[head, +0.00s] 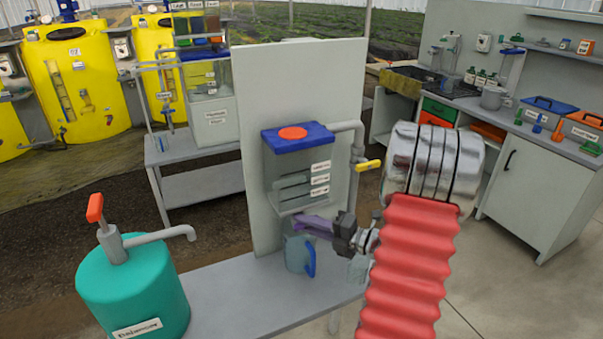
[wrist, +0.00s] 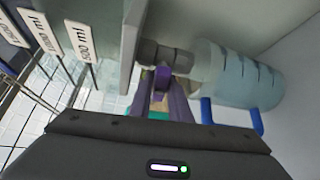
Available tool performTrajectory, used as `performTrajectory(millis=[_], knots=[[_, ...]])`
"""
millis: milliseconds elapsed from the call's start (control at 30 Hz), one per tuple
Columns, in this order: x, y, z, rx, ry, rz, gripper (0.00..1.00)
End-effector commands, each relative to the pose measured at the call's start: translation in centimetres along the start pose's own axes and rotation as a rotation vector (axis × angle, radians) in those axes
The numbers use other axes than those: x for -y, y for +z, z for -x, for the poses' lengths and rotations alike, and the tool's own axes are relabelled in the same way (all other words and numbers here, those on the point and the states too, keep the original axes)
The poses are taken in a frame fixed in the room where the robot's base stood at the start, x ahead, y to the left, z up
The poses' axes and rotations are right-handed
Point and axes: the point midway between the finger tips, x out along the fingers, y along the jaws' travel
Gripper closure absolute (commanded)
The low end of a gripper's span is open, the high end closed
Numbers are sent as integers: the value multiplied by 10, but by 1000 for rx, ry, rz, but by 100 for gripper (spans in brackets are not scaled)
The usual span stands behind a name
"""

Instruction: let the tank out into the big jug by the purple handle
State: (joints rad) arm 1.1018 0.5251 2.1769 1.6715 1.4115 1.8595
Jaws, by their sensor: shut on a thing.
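The clear tank (head: 285,172) with a blue lid and an orange cap stands against a grey panel. Its volume labels (wrist: 75,42) show in the wrist view. My gripper (head: 304,222) reaches in from the right below the tank, its jaws shut on the purple handle (wrist: 162,77) at the grey outlet (wrist: 165,55). In the head view my jaws largely cover the handle. The big jug (head: 296,254), clear bluish with a blue handle, stands under the outlet; it also shows in the wrist view (wrist: 238,75). I cannot tell whether liquid is running or how full the jug is.
A pipe with a yellow valve handle (head: 368,165) runs down the tank's right side. A smaller clear vessel (head: 358,268) stands partly behind my gripper. A teal pump container (head: 135,290) stands at the bench's left. The bench front (head: 245,305) is clear.

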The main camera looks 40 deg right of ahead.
Motion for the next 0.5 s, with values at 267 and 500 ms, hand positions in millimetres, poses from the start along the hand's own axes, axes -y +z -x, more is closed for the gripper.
performTrajectory(millis=[267, 500], knots=[[2, 4, 1, 11, 133, -201, 100], [2, 3, 0, 10, 145, -217, 100]])
